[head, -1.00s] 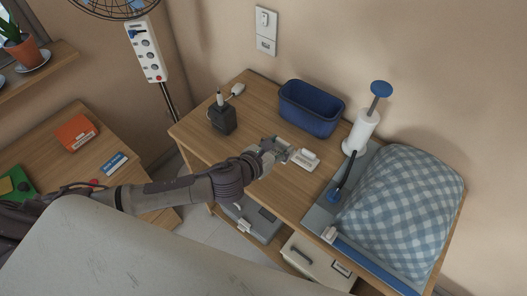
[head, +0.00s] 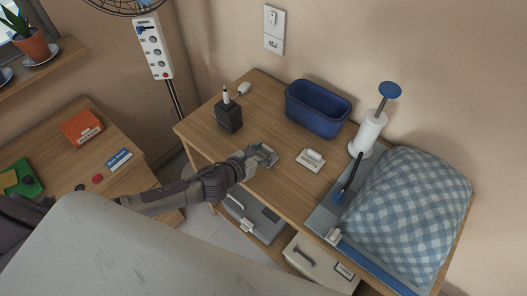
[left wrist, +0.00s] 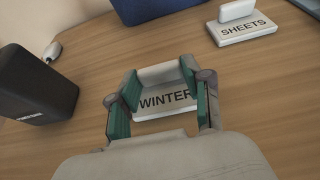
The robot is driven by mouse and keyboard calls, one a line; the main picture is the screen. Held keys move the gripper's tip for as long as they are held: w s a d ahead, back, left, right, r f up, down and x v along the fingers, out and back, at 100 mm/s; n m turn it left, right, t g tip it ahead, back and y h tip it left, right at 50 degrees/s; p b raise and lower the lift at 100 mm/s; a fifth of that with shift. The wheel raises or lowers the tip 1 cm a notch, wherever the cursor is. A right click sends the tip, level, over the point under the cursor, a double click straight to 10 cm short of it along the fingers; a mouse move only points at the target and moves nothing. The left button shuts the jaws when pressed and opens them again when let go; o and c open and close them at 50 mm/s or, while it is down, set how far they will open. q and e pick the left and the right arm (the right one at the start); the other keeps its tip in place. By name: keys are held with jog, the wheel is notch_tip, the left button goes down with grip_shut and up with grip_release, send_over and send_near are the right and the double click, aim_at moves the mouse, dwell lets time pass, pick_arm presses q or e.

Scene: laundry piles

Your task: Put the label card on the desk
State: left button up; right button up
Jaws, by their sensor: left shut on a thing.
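A small white label card reading WINTER (left wrist: 160,103) is held by its upright grip between the fingers of my left gripper (left wrist: 163,88). In the head view my left gripper (head: 264,155) is low over the wooden table (head: 284,196), with the card mostly hidden at its fingertips. I cannot tell whether the card touches the wood. A second white card, reading SHEETS (left wrist: 244,27), stands apart to the right on the same table; it also shows in the head view (head: 310,160). My right gripper is not in view.
A dark box (head: 229,116) and a blue bin (head: 318,109) stand on the table. A lower-left wooden desk (head: 92,148) holds a red box (head: 82,128) and a blue-and-white card (head: 118,160).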

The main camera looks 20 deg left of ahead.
pick_arm(q)
jog(key=shift+f, duration=0.15)
jog(key=o, duration=0.8)
jog(key=shift+r, duration=0.2)
jog(key=b+v, duration=0.1)
jog(key=v, duration=0.9)
jog(key=shift+s+a+r, duration=0.1)
jog(key=shift+s+a, duration=0.1)
jog(key=shift+s, duration=0.2)
jog(key=shift+s+a+r, duration=0.15)
jog(key=shift+s+r, duration=0.15)
jog(key=shift+s, duration=0.15)
